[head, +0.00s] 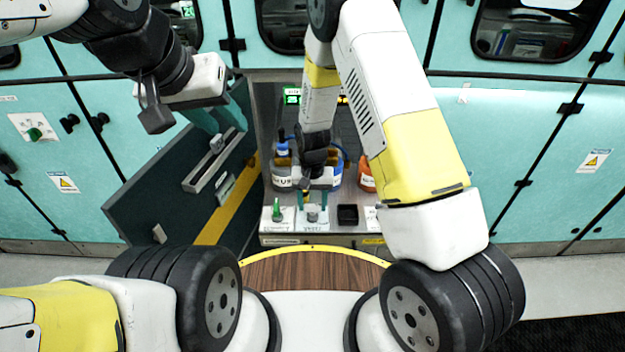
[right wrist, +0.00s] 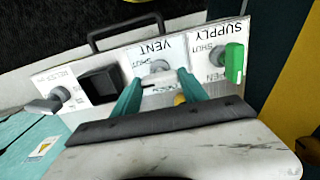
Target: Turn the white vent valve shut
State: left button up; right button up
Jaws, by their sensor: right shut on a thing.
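The vent valve (head: 312,213) is a pale grey-white knob on the front panel of the open cabinet. In the right wrist view the vent valve (right wrist: 160,67) sits below an upside-down VENT label, with a SHUT mark beside it. My right gripper (head: 312,200) reaches down to it with one teal finger on each side. In the right wrist view my right gripper (right wrist: 159,80) is shut on the knob; its lower part is partly hidden. My left gripper (head: 218,120) is beside the open cabinet door (head: 145,205), its teal fingers apart and nothing seen between them.
A green supply valve (right wrist: 234,62) is beside the vent valve, and a grey relief knob (right wrist: 52,102) and black square block (right wrist: 98,86) are on the other side. Several bottles, including an orange one (head: 366,172), stand behind the panel. The open door stands left.

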aim_at(313, 204)
jog(key=o, duration=1.4)
jog(key=shift+r, duration=3.9)
